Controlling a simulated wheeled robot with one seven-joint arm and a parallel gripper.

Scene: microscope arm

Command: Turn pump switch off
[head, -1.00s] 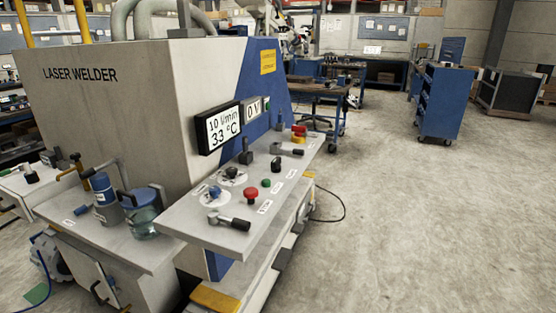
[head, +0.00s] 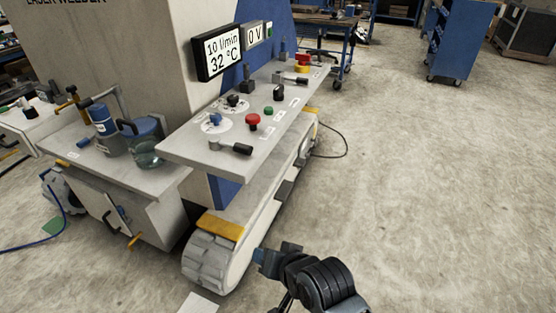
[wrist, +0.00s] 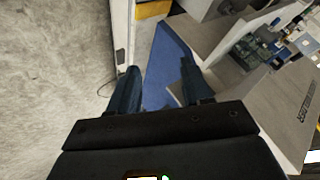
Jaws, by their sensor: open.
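The laser welder's control panel (head: 190,150) carries several controls, and their small labels are too small to read, so I cannot tell which one is the pump switch. On it are a blue knob (head: 214,119), a black knob (head: 233,100), a black selector (head: 279,92), a red button (head: 253,120), a green button (head: 268,110) and a black-handled lever (head: 232,147). The display (head: 222,53) reads 10 l/min and 32 °C. My gripper (head: 260,256) is low in front of the panel, apart from it. In the wrist view its two fingers (wrist: 157,85) are spread with nothing between them.
A side table with a blue-topped bottle (head: 103,125) and a glass jug (head: 145,145) stands left of the panel. A dark cable (head: 335,153) lies on the floor.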

